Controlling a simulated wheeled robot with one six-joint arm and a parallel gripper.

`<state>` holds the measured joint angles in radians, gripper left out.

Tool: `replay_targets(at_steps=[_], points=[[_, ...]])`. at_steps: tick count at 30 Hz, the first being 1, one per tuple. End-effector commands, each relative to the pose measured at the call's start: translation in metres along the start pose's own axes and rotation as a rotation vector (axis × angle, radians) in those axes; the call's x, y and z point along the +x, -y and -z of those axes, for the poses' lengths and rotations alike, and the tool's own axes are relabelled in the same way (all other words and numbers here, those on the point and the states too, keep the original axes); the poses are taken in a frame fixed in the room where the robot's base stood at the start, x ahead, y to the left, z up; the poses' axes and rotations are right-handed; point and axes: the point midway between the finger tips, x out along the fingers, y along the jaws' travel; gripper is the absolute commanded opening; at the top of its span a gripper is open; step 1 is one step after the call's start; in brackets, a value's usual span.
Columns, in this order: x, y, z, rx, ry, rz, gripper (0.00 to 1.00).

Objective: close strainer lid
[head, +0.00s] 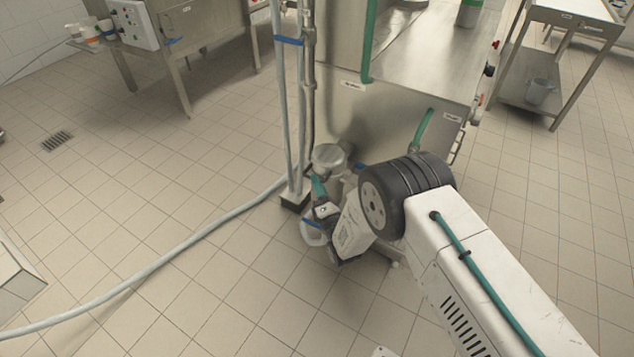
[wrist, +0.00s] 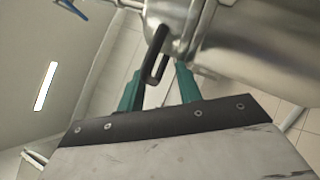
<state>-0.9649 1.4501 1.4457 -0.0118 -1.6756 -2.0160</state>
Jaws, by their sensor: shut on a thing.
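The strainer (head: 328,155) is a round shiny metal vessel low at the corner of the steel machine in the head view. Its metal side (wrist: 185,20) fills the upper middle of the wrist view. A black looped handle (wrist: 158,42) hangs from it. My gripper (wrist: 158,85) has its two teal fingers on either side of the handle's lower end and is shut on it. In the head view my gripper (head: 320,188) is just below the strainer, mostly hidden by my wrist. I cannot tell from these views how far the lid is open.
The steel machine (head: 400,110) stands right behind the strainer. Upright pipes (head: 290,110) rise close on the left, and a grey hose (head: 150,268) runs over the floor. A floor drain (head: 57,140) lies far left.

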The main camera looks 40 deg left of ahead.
Motion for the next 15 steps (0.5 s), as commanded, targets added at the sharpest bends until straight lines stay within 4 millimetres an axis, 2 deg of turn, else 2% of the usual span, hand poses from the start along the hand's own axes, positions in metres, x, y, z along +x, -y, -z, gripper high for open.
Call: replay_targets(at_steps=[1, 15], points=[[-0.0065, 0.0067, 0.0009, -0.001, -0.004, 0.017, 0.33], [-0.0024, 0.0013, 0.0059, 0.001, -0.010, 0.004, 0.33]])
